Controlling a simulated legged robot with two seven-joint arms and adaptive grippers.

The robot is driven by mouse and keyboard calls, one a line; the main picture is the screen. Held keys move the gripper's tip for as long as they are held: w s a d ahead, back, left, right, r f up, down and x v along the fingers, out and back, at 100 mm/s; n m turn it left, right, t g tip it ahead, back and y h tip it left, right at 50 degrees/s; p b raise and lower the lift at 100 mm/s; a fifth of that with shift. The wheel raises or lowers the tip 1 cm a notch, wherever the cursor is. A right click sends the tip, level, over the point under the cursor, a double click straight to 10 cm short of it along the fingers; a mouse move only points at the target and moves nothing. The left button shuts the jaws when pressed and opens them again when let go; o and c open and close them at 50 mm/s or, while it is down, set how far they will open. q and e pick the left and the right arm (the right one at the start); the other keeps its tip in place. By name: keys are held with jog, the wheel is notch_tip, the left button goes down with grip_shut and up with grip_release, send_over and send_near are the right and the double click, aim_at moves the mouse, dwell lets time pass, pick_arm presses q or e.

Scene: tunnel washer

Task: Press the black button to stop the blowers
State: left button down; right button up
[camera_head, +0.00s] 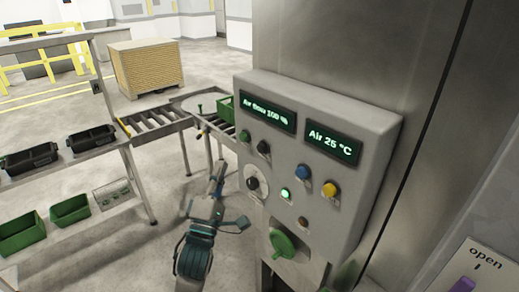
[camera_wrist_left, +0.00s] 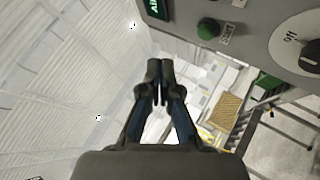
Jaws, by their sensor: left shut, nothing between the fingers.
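The grey control panel (camera_head: 318,122) stands right of centre in the head view. Its black button (camera_head: 263,146) sits below the "Air flow 100 %" display (camera_head: 267,112), just right of a green button (camera_head: 244,135). My left gripper (camera_head: 219,168) is left of the panel, pointing up, apart from the buttons. In the left wrist view its fingers (camera_wrist_left: 160,70) are together with nothing between them. That view shows the green button (camera_wrist_left: 208,28) labelled START and part of a dial (camera_wrist_left: 300,42) marked Off; I cannot make out the black push button there. My right gripper is not in view.
The panel also has blue (camera_head: 302,171), yellow (camera_head: 329,188) and lit green (camera_head: 285,193) buttons, a black knob (camera_head: 252,183) and a large green knob (camera_head: 283,243). A roller conveyor (camera_head: 155,121) and a shelf with bins (camera_head: 70,209) stand left. Floor between is clear.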

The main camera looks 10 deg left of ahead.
aim_at(261, 149)
pick_arm(q)
jog(key=w+d+b, duration=0.1)
jog(key=w+d, duration=0.4)
jog(key=w, duration=0.2)
jog(key=shift+d+h, duration=0.3)
jog(key=shift+d, duration=0.05)
jog(key=shift+a, duration=0.1)
jog(key=shift+d, duration=0.3)
jog(key=shift+a, duration=0.15)
dwell(0.6)
jog(key=shift+w, duration=0.1)
jog(key=shift+w+d+r, duration=0.1)
jog(key=shift+w+d, duration=0.1)
jog(key=shift+d, duration=0.1)
